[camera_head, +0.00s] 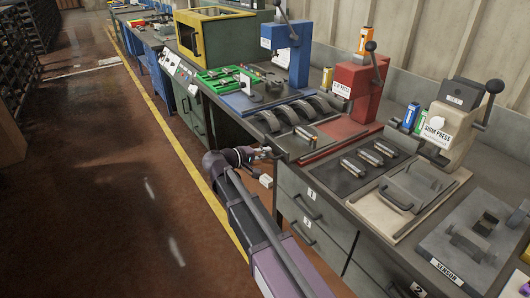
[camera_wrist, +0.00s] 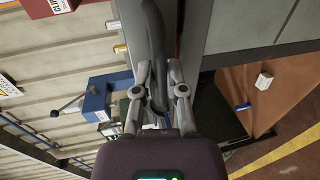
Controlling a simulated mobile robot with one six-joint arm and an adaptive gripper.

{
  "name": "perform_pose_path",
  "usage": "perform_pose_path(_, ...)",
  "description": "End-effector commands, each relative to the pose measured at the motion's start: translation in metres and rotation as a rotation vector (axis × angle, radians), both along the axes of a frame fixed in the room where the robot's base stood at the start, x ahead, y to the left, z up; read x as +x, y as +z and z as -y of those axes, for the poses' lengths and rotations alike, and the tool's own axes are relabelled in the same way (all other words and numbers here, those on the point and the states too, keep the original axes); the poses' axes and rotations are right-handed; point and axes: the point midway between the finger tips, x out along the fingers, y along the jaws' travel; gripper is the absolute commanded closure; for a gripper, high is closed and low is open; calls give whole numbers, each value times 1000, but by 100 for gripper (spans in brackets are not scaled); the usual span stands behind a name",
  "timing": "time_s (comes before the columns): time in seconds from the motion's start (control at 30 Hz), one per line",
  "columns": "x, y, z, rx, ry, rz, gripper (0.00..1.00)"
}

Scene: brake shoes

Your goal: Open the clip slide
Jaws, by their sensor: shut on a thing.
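The red clip press (camera_head: 358,90) stands on the bench, with a red base (camera_head: 340,127) below it. A dark slide plate (camera_head: 293,146) lies at the front of that base, near the bench edge. My gripper (camera_head: 264,152) is at the bench's front edge, at the left front of this plate. In the wrist view my gripper (camera_wrist: 160,112) is shut on a dark grey curved piece (camera_wrist: 155,35) between its fingers. This piece appears to be the slide's handle; its far end runs out of the picture.
Several curved brake shoes (camera_head: 303,109) lie behind the gripper, near the blue press (camera_head: 290,45). A white box (camera_head: 265,181) is beside my arm. The floor at left is clear.

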Motion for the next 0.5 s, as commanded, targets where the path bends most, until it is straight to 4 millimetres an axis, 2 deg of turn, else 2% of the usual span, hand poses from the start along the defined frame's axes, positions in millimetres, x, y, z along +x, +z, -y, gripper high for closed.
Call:
perform_pose_path(0.3, 4, 0, 7, 1, -4, 1, 100)
perform_pose_path(0.33, 4, 0, 8, 1, -6, 2, 81)
perform_pose_path(0.37, 4, 0, 9, 1, -6, 1, 72)
perform_pose_path(0.4, 5, 0, 10, 1, -7, 1, 69)
perform_pose_path(0.5, 5, 0, 12, 1, -12, 1, 69)
